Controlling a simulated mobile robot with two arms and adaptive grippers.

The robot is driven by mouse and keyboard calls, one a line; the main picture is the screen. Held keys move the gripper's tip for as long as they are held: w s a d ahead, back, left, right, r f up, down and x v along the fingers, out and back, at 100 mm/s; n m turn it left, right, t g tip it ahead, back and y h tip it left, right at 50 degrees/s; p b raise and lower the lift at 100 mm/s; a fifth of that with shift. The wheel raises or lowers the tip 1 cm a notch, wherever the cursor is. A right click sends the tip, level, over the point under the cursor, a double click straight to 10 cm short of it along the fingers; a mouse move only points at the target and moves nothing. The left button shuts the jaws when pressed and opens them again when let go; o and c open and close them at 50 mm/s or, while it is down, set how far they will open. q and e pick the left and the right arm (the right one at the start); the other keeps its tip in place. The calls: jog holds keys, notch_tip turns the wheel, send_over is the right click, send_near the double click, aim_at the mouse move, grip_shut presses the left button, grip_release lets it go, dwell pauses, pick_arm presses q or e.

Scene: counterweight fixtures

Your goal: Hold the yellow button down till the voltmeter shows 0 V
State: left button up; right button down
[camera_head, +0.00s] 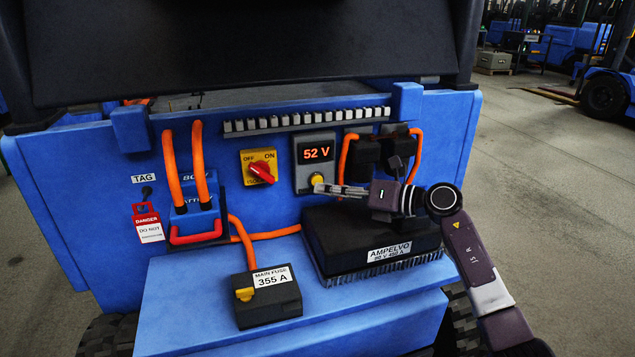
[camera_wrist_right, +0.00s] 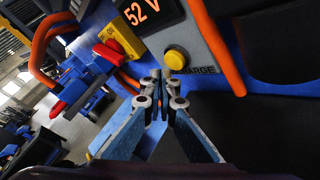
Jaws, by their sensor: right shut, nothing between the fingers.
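The voltmeter (camera_head: 315,153) on the blue panel shows 52 V in red digits, and part of its display also shows in the right wrist view (camera_wrist_right: 143,11). The round yellow button (camera_head: 317,179) sits below the display. In the right wrist view the button (camera_wrist_right: 176,58) is fully visible, next to the word "CHARGE". My right gripper (camera_head: 320,188) is shut and empty, reaching in from the right. Its fingertips (camera_wrist_right: 162,78) appear just below the button in the wrist view; I cannot tell whether they touch it. My left gripper is not in view.
A red rotary switch (camera_head: 261,172) on a yellow plate is left of the voltmeter. Orange cables (camera_head: 171,165) hang further left. The black AMPELVO box (camera_head: 345,240) lies below my right gripper, and the main fuse box (camera_head: 267,297) stands in front.

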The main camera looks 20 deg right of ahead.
dwell(0.4)
jog(key=shift+w, duration=0.4)
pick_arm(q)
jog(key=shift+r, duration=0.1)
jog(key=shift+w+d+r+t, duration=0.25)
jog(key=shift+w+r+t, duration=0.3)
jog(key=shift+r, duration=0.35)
pick_arm(e)
jog(key=shift+w, duration=0.6)
dwell(0.4)
dwell(3.3)
jog(key=shift+s, duration=0.5)
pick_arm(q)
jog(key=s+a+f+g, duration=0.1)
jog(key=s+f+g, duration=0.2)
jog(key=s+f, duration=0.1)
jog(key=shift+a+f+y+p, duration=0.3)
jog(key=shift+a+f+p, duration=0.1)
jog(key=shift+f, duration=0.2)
pick_arm(e)
jog(key=shift+s, duration=0.5)
